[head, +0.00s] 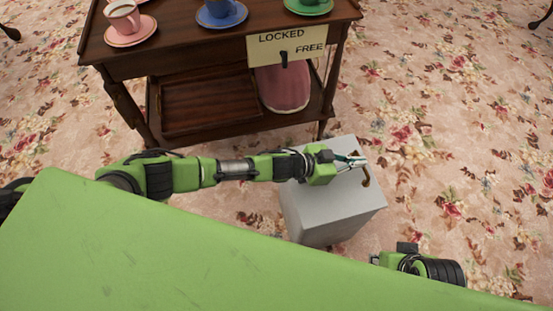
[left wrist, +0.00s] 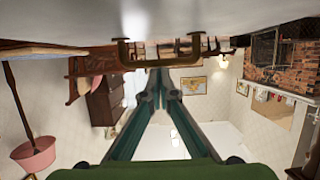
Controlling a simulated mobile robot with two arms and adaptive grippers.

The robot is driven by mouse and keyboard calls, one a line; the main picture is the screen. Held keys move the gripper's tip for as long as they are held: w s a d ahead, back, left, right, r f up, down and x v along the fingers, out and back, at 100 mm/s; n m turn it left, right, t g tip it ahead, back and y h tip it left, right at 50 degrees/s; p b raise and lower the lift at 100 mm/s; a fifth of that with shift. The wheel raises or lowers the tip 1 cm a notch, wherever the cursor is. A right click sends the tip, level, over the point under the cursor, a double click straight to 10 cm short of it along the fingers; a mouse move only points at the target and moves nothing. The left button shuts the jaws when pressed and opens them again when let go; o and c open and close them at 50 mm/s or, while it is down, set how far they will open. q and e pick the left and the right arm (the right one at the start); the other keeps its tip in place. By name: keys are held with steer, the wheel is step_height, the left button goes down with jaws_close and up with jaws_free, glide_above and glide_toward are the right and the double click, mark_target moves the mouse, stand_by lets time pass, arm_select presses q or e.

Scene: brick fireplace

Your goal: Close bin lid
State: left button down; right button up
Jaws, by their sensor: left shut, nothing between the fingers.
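The grey bin (head: 325,212) stands on the carpet in the middle of the head view. Its pale top face looks flat, but I cannot tell whether the lid is fully down. A curved brown handle (head: 366,177) is at the right part of the top. My left gripper (head: 358,161) is over the top, shut and empty, its fingertips close to the handle. In the left wrist view, the handle (left wrist: 122,54) spans above my dark green fingers (left wrist: 159,92), against a grey surface. I cannot tell whether they touch it.
A dark wooden trolley (head: 205,65) with cups on saucers stands behind the bin. It carries a LOCKED/FREE sign (head: 287,44); a pink object (head: 283,92) is on its lower shelf. Flowered carpet (head: 455,150) is open to the right.

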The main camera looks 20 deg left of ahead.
arm_select(q)
steer(key=shift+a, duration=0.1)
steer(key=v, duration=1.2)
